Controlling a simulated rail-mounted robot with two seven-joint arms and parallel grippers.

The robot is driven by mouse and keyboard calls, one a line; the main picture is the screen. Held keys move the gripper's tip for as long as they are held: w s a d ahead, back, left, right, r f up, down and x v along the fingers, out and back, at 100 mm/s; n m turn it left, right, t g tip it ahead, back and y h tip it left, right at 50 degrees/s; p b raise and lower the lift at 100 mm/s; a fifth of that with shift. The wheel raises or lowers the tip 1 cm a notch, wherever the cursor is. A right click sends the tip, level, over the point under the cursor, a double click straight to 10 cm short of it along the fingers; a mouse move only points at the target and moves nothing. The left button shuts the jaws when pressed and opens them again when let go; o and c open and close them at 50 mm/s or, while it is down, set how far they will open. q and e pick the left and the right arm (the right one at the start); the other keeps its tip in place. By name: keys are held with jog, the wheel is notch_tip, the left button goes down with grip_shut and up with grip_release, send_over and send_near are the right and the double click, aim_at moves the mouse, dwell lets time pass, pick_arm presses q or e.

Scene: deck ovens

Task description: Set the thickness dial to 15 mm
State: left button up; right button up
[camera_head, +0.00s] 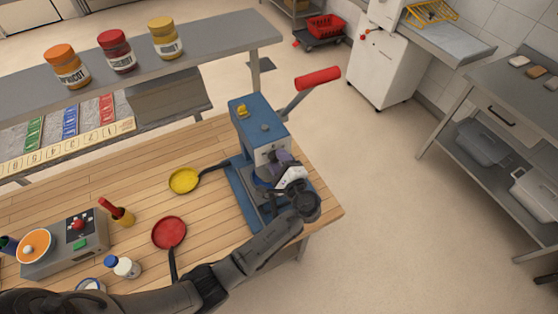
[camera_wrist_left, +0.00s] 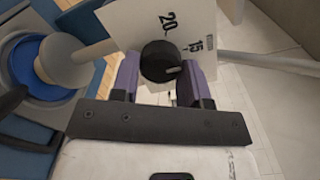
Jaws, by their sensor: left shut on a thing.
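The thickness dial (camera_wrist_left: 158,60) is a round black knob on a white plate (camera_wrist_left: 122,20) printed with 20 and 15. A pale pointer mark on the knob points right, slightly below the 15 label in the left wrist view. My left gripper (camera_wrist_left: 162,84) has its purple fingers on both sides of the knob and is shut on it. In the head view my left gripper (camera_head: 274,172) is at the front of the blue press (camera_head: 257,112), hiding the dial. My right gripper is in neither view.
The press has a red-handled lever (camera_head: 318,78) and stands at the wooden table's (camera_head: 140,172) right end. A yellow pan (camera_head: 185,180), a red pan (camera_head: 169,232) and a control box (camera_head: 65,243) lie left of it. Jars stand on the shelf (camera_head: 205,50) behind.

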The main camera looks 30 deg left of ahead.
pick_arm(q)
jog(key=o, duration=0.9)
jog(key=shift+b+v, duration=1.2)
jog(key=shift+v, duration=5.75)
jog(key=shift+r, duration=0.1)
